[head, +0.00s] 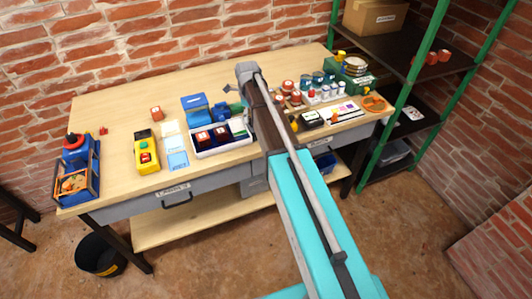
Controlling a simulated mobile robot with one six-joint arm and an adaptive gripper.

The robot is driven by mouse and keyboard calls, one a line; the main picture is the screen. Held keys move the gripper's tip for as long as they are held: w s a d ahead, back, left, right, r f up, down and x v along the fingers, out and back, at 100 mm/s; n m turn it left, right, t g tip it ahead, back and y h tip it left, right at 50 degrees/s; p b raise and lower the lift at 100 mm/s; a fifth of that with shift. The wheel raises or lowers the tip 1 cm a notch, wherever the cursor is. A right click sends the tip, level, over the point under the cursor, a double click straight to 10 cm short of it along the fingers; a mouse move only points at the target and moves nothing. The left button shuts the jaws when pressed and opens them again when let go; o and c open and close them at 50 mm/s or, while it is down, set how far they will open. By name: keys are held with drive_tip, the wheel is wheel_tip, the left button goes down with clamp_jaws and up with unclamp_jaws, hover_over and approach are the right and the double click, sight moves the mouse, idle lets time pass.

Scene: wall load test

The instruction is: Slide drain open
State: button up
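No part that I can clearly tell as the drain or its slide shows in the head view. A blue-framed unit (77,172) with a red knob on top and orange parts inside stands at the left end of the wooden bench (120,112). A blue machine (196,108) stands at the middle back, and a green machine (352,72) with a stack of discs stands at the right. My arm reaches up across the bench's middle. Small dark tips, which seem to be my gripper (230,89), show left of the wrist above the bench; their opening is too small to tell.
A yellow control box (146,152) with a red button stands right of the blue-framed unit. A white tray (222,148) holds dark blocks. Jars and cans crowd the bench's right half. A green-post shelf (418,65) borders the right side. A black bucket (98,254) stands on the floor.

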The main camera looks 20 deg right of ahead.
drive_tip(key=shift+r+p, duration=6.05)
drive_tip(key=shift+r, duration=0.35)
drive_tip(key=s+f+n+b, duration=0.4)
drive_tip(key=s+n, duration=0.8)
drive_tip(key=n, duration=0.1)
drive_tip(key=s+f+n+b, duration=0.5)
drive_tip(key=s+n, duration=0.7)
drive_tip(key=shift+s+a+f+n+b, duration=0.3)
drive_tip(key=shift+a+n, duration=0.05)
drive_tip(key=shift+n, duration=0.05)
drive_tip(key=shift+c, duration=0.2)
drive_tip(key=shift+c, duration=0.7)
